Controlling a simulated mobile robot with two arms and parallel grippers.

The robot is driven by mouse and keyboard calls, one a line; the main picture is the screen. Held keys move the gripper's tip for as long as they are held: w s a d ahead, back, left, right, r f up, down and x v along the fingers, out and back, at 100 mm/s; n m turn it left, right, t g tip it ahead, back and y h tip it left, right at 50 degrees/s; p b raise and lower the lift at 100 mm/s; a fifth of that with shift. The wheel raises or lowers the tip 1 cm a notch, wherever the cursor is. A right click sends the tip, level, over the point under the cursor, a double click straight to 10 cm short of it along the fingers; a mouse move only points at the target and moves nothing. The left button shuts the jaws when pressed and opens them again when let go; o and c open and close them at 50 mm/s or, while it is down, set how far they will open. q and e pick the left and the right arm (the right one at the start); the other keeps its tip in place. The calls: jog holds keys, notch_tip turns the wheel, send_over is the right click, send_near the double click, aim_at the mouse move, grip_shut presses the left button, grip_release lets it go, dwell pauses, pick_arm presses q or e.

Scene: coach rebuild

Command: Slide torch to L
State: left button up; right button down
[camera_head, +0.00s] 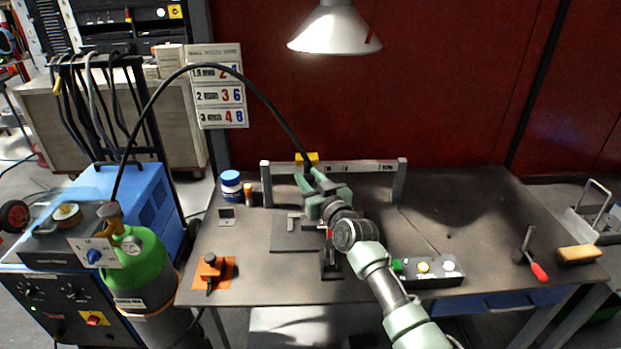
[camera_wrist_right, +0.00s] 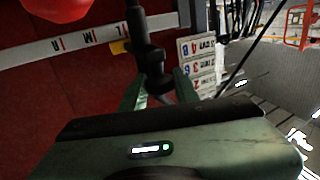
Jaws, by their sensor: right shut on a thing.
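The black torch (camera_wrist_right: 150,62) stands upright at the rail in the right wrist view, its cable rising and arching left in the head view. My right gripper (camera_head: 309,182) is shut on the torch; its green fingers sit on both sides of it (camera_wrist_right: 158,97). The pale rail (camera_head: 276,171) carries the letters L, M and R; in the wrist view (camera_wrist_right: 75,38) the L is the letter closest to the torch. A yellow piece (camera_head: 306,157) shows at the rail beside the torch. Whether the torch lines up exactly with L cannot be told. My left gripper is out of view.
The dark bench (camera_head: 460,215) is clear at its right middle. A button box (camera_head: 428,271), a red-handled hammer (camera_head: 534,262) and a brush (camera_head: 578,255) lie along the front right. A blue-lidded jar (camera_head: 231,184) stands left of the rail. A lamp (camera_head: 335,28) hangs above.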

jog(key=c, duration=1.1)
grip_release()
jog(key=shift+r, duration=0.25)
jog(key=shift+w+f, duration=0.1)
jog(key=shift+f, duration=0.05)
jog(key=shift+s+d+f, duration=0.1)
jog(key=shift+s+d, duration=0.15)
jog(key=shift+s, duration=0.35)
jog(key=v, duration=0.6)
jog(key=shift+s+d, duration=0.15)
jog(key=shift+s, duration=0.05)
